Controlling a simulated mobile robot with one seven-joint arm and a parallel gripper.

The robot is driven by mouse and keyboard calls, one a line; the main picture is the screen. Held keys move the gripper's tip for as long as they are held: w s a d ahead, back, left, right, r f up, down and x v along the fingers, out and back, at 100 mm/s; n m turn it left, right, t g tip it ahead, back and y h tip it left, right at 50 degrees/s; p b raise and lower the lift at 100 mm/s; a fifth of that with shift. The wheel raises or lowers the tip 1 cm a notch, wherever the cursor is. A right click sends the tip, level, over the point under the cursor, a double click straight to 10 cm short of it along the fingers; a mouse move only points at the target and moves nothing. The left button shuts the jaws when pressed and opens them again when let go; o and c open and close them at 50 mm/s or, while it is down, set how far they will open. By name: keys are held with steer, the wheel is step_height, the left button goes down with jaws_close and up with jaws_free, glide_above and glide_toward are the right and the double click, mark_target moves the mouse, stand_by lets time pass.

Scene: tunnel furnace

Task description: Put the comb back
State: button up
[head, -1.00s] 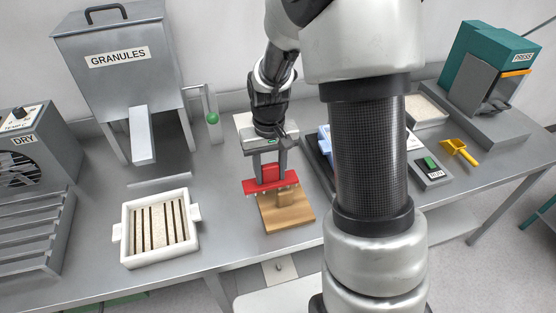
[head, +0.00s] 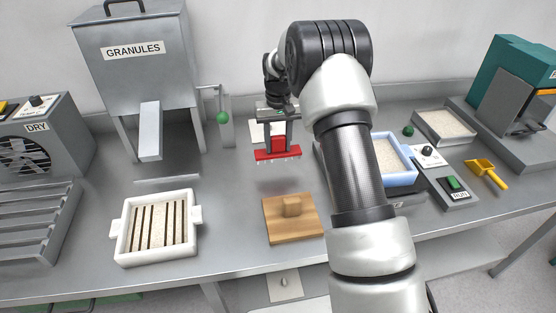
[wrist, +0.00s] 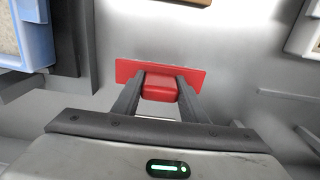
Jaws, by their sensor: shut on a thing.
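The red comb (head: 278,152) has a wide red plate with short pale teeth along its lower edge and a block handle on top. My gripper (head: 277,140) is shut on the handle and holds the comb, teeth down, over the rear middle of the bench. In the wrist view the comb (wrist: 160,82) sits between the two fingers (wrist: 160,88). Whether the teeth touch the bench is hard to tell. A white card or sheet (head: 264,130) shows partly behind my gripper.
A wooden block with a knob (head: 292,222) lies in front of the comb. A white slotted tray (head: 124,250) is at left, below the granules hopper (head: 140,80). A blue-rimmed tray (head: 402,180) is right of my arm. A yellow scoop (head: 488,172) lies further right.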

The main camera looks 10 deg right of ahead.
mark_target(278, 151)
steer(key=shift+f, duration=2.6)
steer(key=shift+f, duration=0.1)
